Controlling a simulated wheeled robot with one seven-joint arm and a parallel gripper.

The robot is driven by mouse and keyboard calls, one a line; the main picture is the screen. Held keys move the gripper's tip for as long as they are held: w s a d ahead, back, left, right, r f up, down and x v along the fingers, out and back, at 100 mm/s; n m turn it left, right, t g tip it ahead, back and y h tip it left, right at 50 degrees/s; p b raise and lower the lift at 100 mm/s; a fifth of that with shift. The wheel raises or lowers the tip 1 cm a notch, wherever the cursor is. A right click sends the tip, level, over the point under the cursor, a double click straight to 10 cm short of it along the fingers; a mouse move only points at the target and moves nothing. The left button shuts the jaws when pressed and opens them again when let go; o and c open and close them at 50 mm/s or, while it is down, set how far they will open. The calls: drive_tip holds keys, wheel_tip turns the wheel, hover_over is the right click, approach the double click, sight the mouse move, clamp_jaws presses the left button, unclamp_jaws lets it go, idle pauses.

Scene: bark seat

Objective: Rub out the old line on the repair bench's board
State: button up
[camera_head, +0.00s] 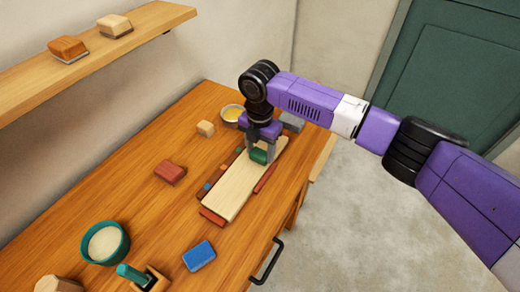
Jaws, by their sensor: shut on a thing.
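The pale wooden board (232,192) lies lengthwise on the brown repair bench (150,215). Small coloured strips border it, including a red one (264,179) on its right and another red one (212,217) at its near end. My gripper (261,152) points down over the board's far half. It is shut on a green block (259,157), which is at or just above the board's surface; I cannot tell if they touch. No old line can be made out on the bare part of the board. The gripper and arm hide part of the far end.
A teal-handled tool (132,275) is near the front. A shelf (95,62) holds two brush-like blocks.

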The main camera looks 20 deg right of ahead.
drive_tip(key=shift+f, duration=0.15)
drive_tip(key=shift+w, duration=0.1)
drive_tip(key=shift+w+a+b, duration=0.2)
drive_tip(key=shift+b, duration=0.1)
drive_tip(key=shift+w+a+b, duration=0.5)
drive_tip(key=shift+w+a, duration=0.15)
drive_tip(key=shift+w, duration=0.3)
drive_tip(key=shift+s, duration=0.1)
drive_tip(key=shift+s+d+p, duration=0.4)
drive_tip(key=shift+s+p, duration=0.15)
drive_tip(key=shift+p, duration=0.25)
drive_tip(key=shift+s+d+p, duration=0.45)
drive_tip(key=shift+s+p, duration=0.05)
drive_tip(key=shift+s, duration=0.1)
drive_tip(key=shift+w+a+f+b, duration=0.2)
drive_tip(key=shift+w+a+b, duration=0.6)
drive_tip(key=shift+w+b, duration=0.25)
drive_tip(key=shift+w+a, duration=0.1)
